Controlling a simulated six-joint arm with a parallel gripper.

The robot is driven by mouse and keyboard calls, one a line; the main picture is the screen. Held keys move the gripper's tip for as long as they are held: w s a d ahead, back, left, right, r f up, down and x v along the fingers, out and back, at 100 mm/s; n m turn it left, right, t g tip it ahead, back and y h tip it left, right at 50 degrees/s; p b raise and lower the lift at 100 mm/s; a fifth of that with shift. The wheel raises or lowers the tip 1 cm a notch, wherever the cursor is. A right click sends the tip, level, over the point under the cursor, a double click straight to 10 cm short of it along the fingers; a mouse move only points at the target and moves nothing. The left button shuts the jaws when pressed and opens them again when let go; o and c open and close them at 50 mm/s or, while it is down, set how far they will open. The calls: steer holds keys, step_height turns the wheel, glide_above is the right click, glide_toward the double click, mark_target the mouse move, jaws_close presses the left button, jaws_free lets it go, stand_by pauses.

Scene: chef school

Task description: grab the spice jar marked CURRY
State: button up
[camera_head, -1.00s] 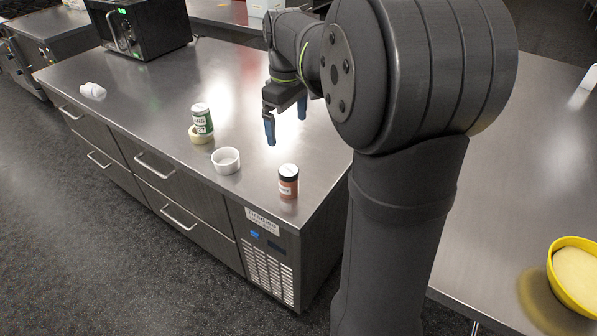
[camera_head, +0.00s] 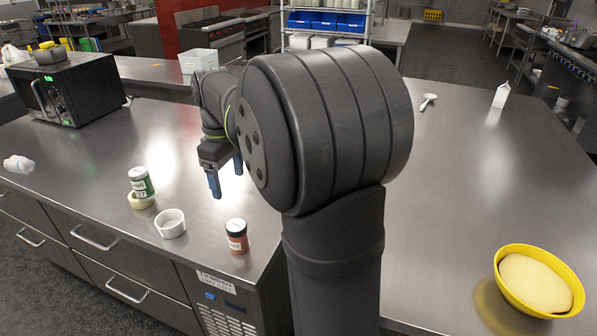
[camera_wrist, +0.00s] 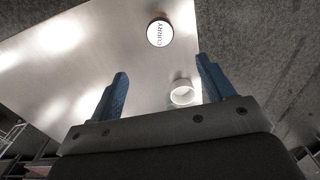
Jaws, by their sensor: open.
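My gripper (camera_head: 226,180) has blue fingers and is open and empty above the counter, behind the jar in the head view. Both fingers (camera_wrist: 162,72) show apart in the wrist view, touching nothing.
A white ramekin (camera_head: 171,224) stands just left of the jar; it also shows near the right finger in the wrist view (camera_wrist: 182,95). A yellow bowl (camera_head: 501,284) stands on the right counter (camera_head: 440,190).

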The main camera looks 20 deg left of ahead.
mark_target(237, 235)
steer(key=shift+m, duration=0.3)
step_height(237, 235, down, 20)
steer(key=shift+r, duration=0.1)
steer(key=c, duration=1.1)
steer(key=shift+a, duration=0.1)
